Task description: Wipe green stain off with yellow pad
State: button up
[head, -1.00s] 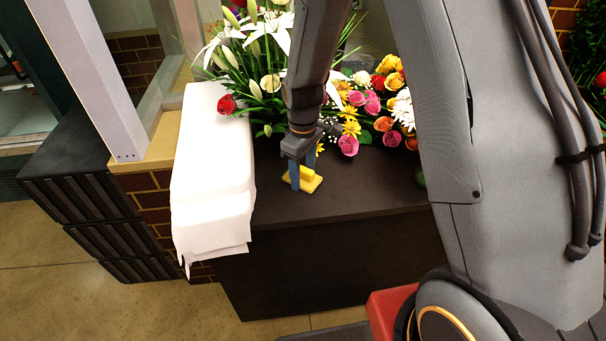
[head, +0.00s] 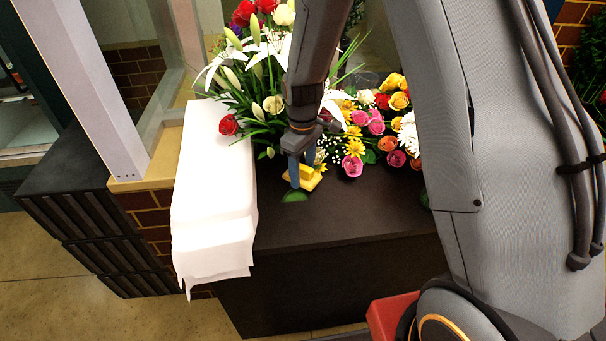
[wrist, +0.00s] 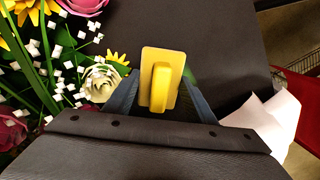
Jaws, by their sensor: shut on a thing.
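My gripper (head: 299,172) is shut on the yellow pad (head: 311,183) over the dark counter. In the wrist view the pad (wrist: 148,54) shows as a flat yellow plate with a raised grip between the two blue fingers of my gripper (wrist: 160,80). A green stain (head: 294,197) shows on the counter just in front of the pad in the head view. A sliver of the stain (wrist: 190,76) shows beside the pad in the wrist view. The rest is hidden. I cannot tell whether the pad touches the counter.
Flowers (head: 365,130) crowd the counter's back, close behind my gripper. White paper (head: 214,195) drapes over its left end. The front of the dark counter (head: 345,215) is mostly clear. A small green patch (head: 424,197) at right is partly hidden by my arm.

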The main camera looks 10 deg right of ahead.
aim_at(303, 167)
jog(key=shift+s+r+p, duration=0.1)
jog(key=shift+r+p, duration=1.1)
jog(key=shift+r, duration=1.05)
